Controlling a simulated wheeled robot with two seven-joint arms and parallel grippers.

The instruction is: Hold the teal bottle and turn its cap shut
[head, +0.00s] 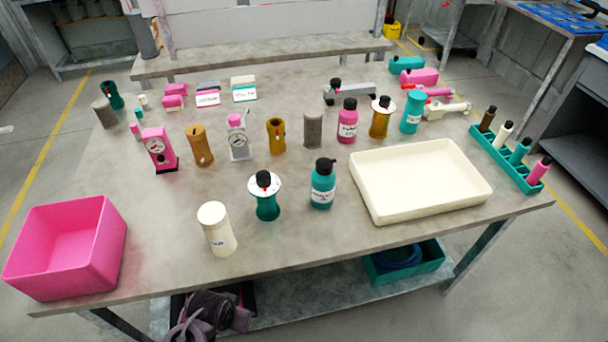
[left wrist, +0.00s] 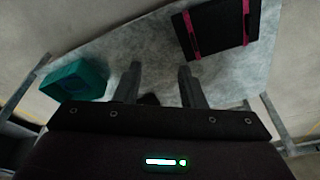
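A teal bottle (head: 322,190) with a white label stands upright near the table's front middle. Its black cap (head: 323,166) sits on top; I cannot tell how tightly it is seated. Another teal labelled container (head: 412,112) stands farther back, right of the middle. My left gripper (left wrist: 160,85) shows in the left wrist view with its two fingers apart and nothing between them. It is away from the bottle, which does not show in that view.
A teal stand with a white disc (head: 267,197) is left of the bottle, a cream cylinder (head: 217,230) farther left. A cream tray (head: 420,205) lies to the right. A pink bin (head: 65,245) occupies the front left corner. Bare tabletop lies in front of the bottle.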

